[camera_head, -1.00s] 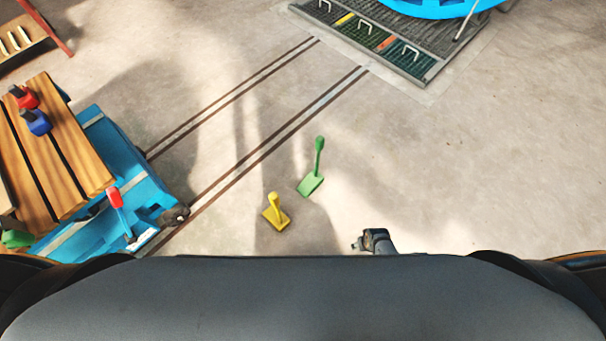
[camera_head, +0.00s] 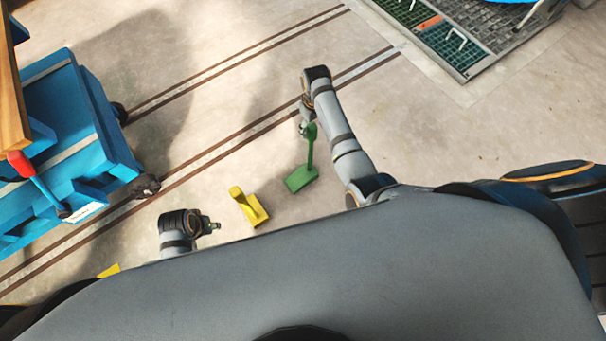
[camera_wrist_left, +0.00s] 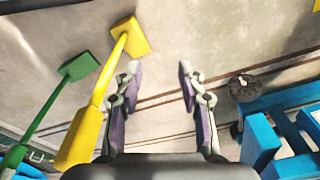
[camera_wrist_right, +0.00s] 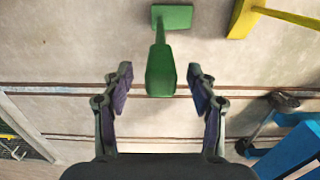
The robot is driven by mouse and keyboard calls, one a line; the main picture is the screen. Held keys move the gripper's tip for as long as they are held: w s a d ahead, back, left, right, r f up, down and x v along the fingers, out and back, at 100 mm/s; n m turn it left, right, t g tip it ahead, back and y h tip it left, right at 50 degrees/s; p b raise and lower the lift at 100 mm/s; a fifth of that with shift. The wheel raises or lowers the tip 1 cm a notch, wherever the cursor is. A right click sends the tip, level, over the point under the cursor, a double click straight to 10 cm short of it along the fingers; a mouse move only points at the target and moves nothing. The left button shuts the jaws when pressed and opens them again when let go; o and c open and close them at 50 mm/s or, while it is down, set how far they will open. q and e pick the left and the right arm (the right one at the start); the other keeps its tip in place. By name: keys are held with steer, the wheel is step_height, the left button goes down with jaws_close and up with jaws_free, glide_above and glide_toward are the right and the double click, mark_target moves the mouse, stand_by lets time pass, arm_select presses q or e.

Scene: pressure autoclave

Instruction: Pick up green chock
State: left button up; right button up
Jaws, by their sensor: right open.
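The green chock (camera_head: 302,177) stands on the floor, with a flat base and an upright handle. My right gripper (camera_head: 306,128) is at the top of its handle in the head view. In the right wrist view the green chock (camera_wrist_right: 161,75) has its handle end between the tips of my open right gripper (camera_wrist_right: 160,82), with gaps on both sides. My left gripper (camera_head: 212,226) is low, left of the yellow chock (camera_head: 250,207). In the left wrist view my left gripper (camera_wrist_left: 158,75) is open and empty, with the yellow chock (camera_wrist_left: 85,130) to its left.
A blue cart (camera_head: 60,130) with a red-handled lever (camera_head: 35,182) stands at the left. Rails (camera_head: 240,128) cross the floor. A grated platform (camera_head: 470,40) lies at the upper right. The floor right of my right arm is clear.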

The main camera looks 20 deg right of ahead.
steer(key=shift+f, duration=0.85)
steer(key=f+b, duration=0.2)
steer(key=f, duration=0.1)
steer(key=shift+w+a, duration=0.1)
steer(key=shift+w, duration=0.1)
steer(key=shift+f+b, duration=0.55)
steer(key=shift+f, duration=0.3)
arm_select(q)
steer(key=shift+t+h, duration=0.3)
steer(key=r, duration=0.1)
steer(key=d+r, duration=0.1)
steer(key=r, duration=0.1)
steer(key=d+r, duration=0.1)
steer(key=r, duration=0.1)
steer(key=shift+s+r, duration=0.15)
steer(key=shift+r, duration=0.05)
arm_select(e)
steer(key=shift+c, duration=0.4)
jaws_close()
steer(key=shift+r, duration=0.1)
